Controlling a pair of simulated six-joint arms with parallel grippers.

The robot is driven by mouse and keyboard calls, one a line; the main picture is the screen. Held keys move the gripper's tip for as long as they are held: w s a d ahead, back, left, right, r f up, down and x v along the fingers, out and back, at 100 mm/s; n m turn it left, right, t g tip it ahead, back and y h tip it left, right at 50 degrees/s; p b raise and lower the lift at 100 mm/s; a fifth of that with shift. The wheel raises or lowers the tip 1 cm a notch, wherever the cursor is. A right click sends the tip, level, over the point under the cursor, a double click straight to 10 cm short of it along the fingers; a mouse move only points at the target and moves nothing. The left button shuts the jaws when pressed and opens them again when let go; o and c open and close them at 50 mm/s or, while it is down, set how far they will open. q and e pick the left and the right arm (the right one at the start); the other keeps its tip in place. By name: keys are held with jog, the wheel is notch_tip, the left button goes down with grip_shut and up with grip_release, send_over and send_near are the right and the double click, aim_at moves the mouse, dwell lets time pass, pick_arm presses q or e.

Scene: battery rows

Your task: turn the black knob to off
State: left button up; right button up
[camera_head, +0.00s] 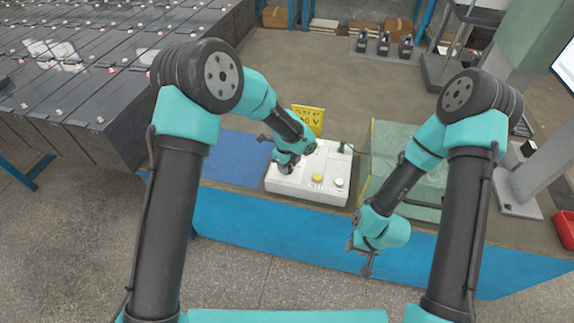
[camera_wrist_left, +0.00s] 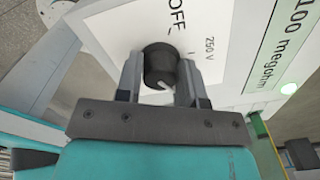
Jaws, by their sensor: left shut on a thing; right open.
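The black knob (camera_wrist_left: 160,65) is on the white face of a tester box (camera_wrist_left: 240,30). "OFF" is printed above it and "250 V" to its right in the left wrist view. A short white mark shows on the knob's lower side, away from the "OFF" print. My left gripper (camera_wrist_left: 161,78) is shut on the knob, one finger on each side. In the head view, my left gripper (camera_head: 285,163) is over the left part of the white box (camera_head: 300,190) and hides the knob. My right gripper (camera_head: 361,256) is open and empty, in front of the bench.
A yellow button (camera_head: 317,177) and a white button (camera_head: 339,182) are on the box. A yellow sign (camera_head: 308,117) stands behind it. A blue mat (camera_head: 235,160) lies left, and a clear green-tinted enclosure (camera_head: 390,150) stands right. Battery rows (camera_head: 60,95) fill the left.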

pick_arm(q)
jog(key=shift+n, duration=0.5)
jog(key=n, duration=0.2)
jog(key=shift+n, duration=0.4)
jog(key=n, duration=0.3)
jog(key=shift+n, duration=0.3)
jog(key=n, duration=1.1)
jog(key=shift+n, duration=0.4)
jog(key=n, duration=0.4)
jog(key=shift+n, duration=0.4)
jog(key=o, duration=0.9)
